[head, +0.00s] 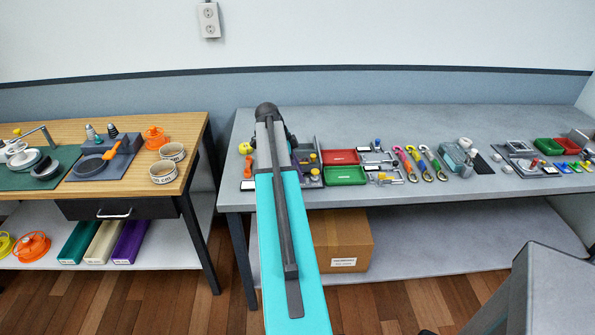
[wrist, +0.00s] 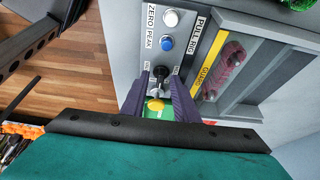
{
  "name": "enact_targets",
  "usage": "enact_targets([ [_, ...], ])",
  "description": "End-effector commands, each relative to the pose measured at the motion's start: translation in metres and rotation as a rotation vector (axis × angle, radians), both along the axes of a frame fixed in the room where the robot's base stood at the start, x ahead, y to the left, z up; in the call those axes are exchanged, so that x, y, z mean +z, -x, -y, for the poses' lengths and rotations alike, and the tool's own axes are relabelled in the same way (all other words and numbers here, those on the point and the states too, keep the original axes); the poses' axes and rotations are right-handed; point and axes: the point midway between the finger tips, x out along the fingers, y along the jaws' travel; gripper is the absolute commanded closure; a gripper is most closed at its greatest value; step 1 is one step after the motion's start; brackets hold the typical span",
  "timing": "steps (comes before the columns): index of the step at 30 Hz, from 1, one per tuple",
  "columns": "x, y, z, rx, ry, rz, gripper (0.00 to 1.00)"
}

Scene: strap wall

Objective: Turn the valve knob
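In the wrist view, the two dark purple fingers of my gripper (wrist: 162,80) stand apart, with a gap between their tips. A small black knob (wrist: 160,72) on a grey panel (wrist: 147,50) shows in that gap, and I cannot tell whether the fingers touch it. A yellow round piece (wrist: 155,104) on a green patch lies nearer, between the fingers. I cannot tell which of these is the valve knob. In the head view my arm hides my gripper and part of the bench behind it.
The panel has a white button (wrist: 171,19) and a blue button (wrist: 167,43). A grey frame with a yellow label strip (wrist: 215,68) stands at its right. In the head view, red (head: 341,157) and green (head: 345,176) trays and hooks lie on the grey bench (head: 420,118). A wooden table (head: 180,128) is left.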

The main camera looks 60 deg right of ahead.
Motion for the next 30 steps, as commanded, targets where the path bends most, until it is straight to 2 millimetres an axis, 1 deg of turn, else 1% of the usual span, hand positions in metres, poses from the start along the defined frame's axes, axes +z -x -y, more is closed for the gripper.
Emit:
enact_targets([
  [4, 0.0001, 0.0002, 0.0002, 0.0, 0.0, 0.0, 0.73],
  [5, 0.0001, 0.0002, 0.0002, 0.0, 0.0, 0.0, 0.74],
  [9, 0.0003, 0.0004, 0.0002, -0.001, 0.0, 0.0, 0.98],
  [10, 0.0003, 0.0005, 0.0002, -0.001, 0.0, 0.0, 1.0],
  [12, 0.0003, 0.0006, 0.0002, -0.001, 0.0, 0.0, 1.0],
  [13, 0.0001, 0.0031, -0.0068, -0.001, 0.0, 0.0, 1.0],
  [15, 0.0003, 0.0017, -0.0021, -0.002, -0.002, -0.001, 1.0],
  [22, -0.0005, 0.0026, -0.0011, 0.022, -0.004, -0.001, 1.0],
  [30, -0.0014, 0.0046, -0.0027, 0.134, -0.004, 0.0, 1.0],
])
